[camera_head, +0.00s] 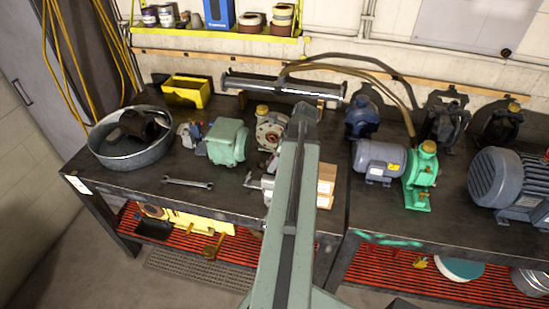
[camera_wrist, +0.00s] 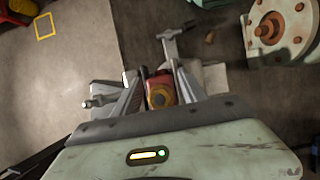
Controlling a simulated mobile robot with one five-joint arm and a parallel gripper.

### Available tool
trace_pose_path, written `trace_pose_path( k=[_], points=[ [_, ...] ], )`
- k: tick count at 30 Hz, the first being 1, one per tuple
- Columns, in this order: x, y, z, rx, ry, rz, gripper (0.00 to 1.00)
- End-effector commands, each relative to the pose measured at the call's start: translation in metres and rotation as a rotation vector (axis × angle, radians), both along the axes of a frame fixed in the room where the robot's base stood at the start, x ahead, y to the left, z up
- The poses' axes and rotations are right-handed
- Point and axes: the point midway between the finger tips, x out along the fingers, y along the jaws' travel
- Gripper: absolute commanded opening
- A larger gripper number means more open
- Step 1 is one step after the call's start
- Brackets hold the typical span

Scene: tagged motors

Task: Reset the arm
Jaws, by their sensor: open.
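My arm reaches out over the workbench (camera_head: 225,197) in the head view. My gripper (camera_head: 262,182) shows only in part there, at the left of the arm link and over the front part of the bench; the arm hides the rest. In the wrist view my gripper (camera_wrist: 158,82) has its two grey fingers apart. A small red and yellow thing (camera_wrist: 160,92) shows between the fingers near their base; I cannot tell whether it touches them. A pale green pump with a copper-coloured hub (camera_wrist: 270,28) lies to the right in the wrist view.
A green motor (camera_head: 228,142), a round metal tub (camera_head: 130,158) and a wrench (camera_head: 188,183) are on the bench left of the arm. A blue-grey motor (camera_head: 379,160), a bright green pump (camera_head: 421,177) and a large grey motor (camera_head: 508,180) stand to the right. Cardboard boxes (camera_head: 326,183) sit close beside the arm.

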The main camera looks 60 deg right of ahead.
Motion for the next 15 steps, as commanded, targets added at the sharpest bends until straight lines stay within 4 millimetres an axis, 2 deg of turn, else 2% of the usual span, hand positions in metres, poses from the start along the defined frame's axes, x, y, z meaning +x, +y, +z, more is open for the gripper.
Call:
trace_pose_path(
  k=[1, 6, 9, 15],
  points=[
    [-0.011, 0.001, 0.021, -0.001, -0.011, -0.006, 0.56],
    [-0.031, -0.001, 0.056, -0.003, -0.043, -0.013, 0.56],
    [-0.036, -0.003, 0.063, -0.004, -0.054, -0.016, 0.56],
    [-0.037, -0.004, 0.062, -0.005, -0.057, -0.016, 0.56]
  ],
)
